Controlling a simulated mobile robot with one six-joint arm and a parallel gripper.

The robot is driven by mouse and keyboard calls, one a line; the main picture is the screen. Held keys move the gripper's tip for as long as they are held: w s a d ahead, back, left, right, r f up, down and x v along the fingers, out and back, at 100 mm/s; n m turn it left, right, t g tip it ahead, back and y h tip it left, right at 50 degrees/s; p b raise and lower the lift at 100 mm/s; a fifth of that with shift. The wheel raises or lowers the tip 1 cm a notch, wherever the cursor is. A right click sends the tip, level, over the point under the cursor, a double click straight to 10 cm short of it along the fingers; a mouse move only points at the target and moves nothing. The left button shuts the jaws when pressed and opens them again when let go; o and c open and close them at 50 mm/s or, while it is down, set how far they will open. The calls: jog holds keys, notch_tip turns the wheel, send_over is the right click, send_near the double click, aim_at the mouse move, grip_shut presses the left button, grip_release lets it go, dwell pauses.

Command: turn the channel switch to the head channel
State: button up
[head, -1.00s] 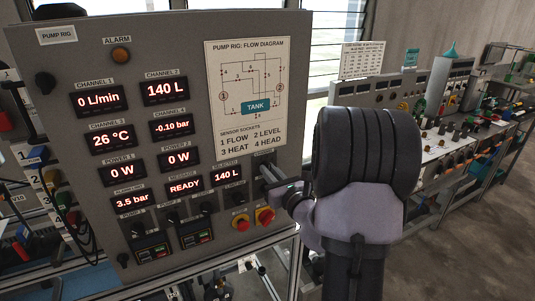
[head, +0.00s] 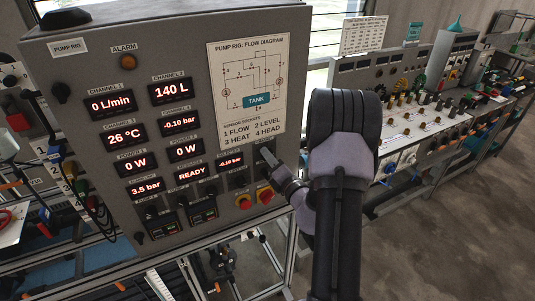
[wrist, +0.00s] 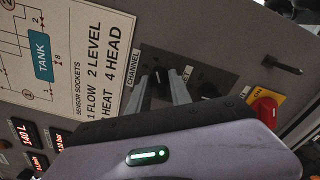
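The channel switch (wrist: 160,76) is a small dark knob beside the CHANNEL label in the wrist view. The fingers of my gripper (wrist: 162,91) stand on either side of it, close against it, and look shut on it. In the head view my arm hides most of the switch and the fingertips. The selected display (head: 230,161) reads -0.10 bar. The channel 4 display (head: 180,123) also reads -0.10 bar. The panel legend (head: 252,130) lists 1 flow, 2 level, 3 heat, 4 head.
A red knob on a yellow plate (wrist: 265,109) and a dark lever (wrist: 282,65) are further right. A bench with instruments (head: 420,110) stands behind my arm. Open floor (head: 440,240) lies at right.

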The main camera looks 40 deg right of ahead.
jog(key=shift+o, duration=0.7)
jog(key=shift+s, duration=0.1)
jog(key=b+v, duration=0.2)
jog(key=v, duration=0.5)
